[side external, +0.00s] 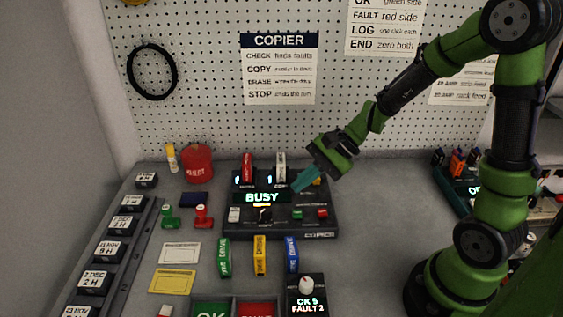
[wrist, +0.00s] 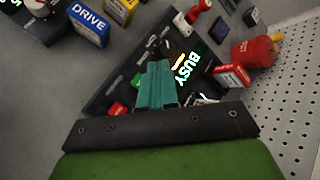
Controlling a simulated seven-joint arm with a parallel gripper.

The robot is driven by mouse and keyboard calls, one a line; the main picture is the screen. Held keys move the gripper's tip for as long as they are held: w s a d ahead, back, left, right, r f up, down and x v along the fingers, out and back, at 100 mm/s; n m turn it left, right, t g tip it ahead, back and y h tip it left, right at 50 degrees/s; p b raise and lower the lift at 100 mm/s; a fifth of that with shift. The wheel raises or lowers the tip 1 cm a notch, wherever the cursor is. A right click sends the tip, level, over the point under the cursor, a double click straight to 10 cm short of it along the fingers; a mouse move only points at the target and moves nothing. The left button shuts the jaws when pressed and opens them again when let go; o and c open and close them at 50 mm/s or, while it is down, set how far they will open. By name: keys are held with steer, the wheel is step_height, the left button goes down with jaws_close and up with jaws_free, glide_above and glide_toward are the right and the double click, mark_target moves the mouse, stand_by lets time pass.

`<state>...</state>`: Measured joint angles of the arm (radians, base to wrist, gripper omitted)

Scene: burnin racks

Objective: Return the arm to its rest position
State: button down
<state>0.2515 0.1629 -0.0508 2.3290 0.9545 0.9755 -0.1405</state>
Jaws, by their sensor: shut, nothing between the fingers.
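My gripper (side external: 306,178) is shut and empty, its teal fingers over the upper right part of the black copier (side external: 281,230). In the wrist view the shut fingers (wrist: 158,80) reach over the copier (wrist: 117,84), and I cannot tell whether they touch it. The copier's display (side external: 262,197) reads BUSY. A red drive (side external: 248,166) and a white drive (side external: 280,166) stand upright at its back edge. My arm stretches left from its base at the right of the side view.
A counter box (side external: 306,291) reads OK 5, FAULT 2. A rack (side external: 455,190) stands at the right.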

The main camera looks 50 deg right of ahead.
steer(key=s+r+n+t+h, duration=0.2)
steer(key=s+r+n+h, duration=0.3)
steer(key=s+r+n, duration=0.6)
steer(key=shift+s+r+n+h, duration=0.3)
steer(key=shift+s+r, duration=0.1)
steer(key=shift+r, duration=0.45)
steer(key=shift+d, duration=0.1)
stand_by(3.4)
